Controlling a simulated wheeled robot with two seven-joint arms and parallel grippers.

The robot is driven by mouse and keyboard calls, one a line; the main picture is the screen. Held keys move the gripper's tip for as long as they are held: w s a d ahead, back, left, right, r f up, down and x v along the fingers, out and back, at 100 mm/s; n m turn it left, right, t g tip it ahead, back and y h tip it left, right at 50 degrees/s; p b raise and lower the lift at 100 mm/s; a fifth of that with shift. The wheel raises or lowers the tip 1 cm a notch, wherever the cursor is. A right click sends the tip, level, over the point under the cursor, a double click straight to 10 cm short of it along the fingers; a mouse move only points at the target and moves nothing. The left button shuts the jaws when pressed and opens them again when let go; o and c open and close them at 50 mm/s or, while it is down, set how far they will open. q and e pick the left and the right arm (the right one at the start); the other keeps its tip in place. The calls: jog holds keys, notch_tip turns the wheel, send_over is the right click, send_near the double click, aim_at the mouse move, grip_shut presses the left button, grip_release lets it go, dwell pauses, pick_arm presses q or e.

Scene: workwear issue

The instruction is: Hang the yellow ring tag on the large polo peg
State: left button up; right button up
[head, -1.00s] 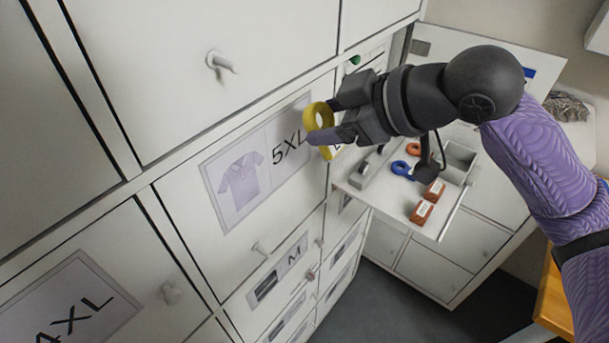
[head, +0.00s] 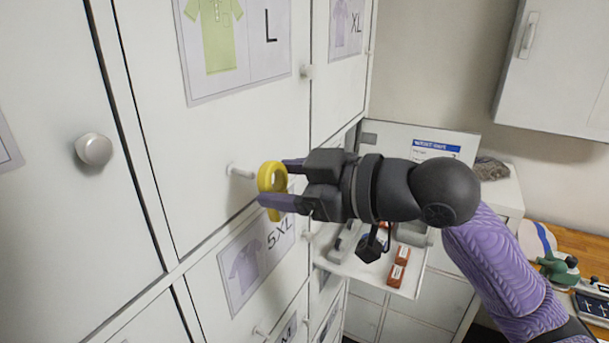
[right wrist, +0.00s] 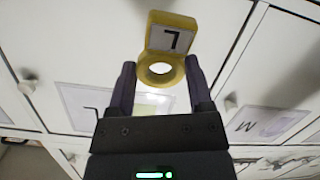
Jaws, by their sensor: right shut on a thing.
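The yellow ring tag (head: 272,177) is held between the fingertips of my right gripper (head: 277,183), which is shut on it. In the right wrist view the ring tag (right wrist: 160,70) shows its round hole and a white plate with a dark letter like an L. The large polo peg (head: 240,172) is a white peg on the door with the green polo label (head: 237,40) marked L. In the head view the ring is just right of the peg's tip, its hole not around the peg. The depth gap between them is unclear. My left gripper is not in view.
Below is a drawer front with a 5XL polo label (head: 258,256). Other knobs stick out nearby, one at the left (head: 94,149) and one at the right (head: 307,71).

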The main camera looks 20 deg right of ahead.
aim_at(254, 178)
jog(key=shift+r+x, duration=0.25)
jog(key=shift+x, duration=0.9)
jog(key=shift+w+a+f, duration=0.15)
jog(key=shift+w+a, duration=0.3)
jog(key=shift+w, duration=0.05)
jog(key=shift+w+a+f+p, duration=0.25)
jog(key=shift+w+p, duration=0.25)
jog(key=shift+p, duration=0.25)
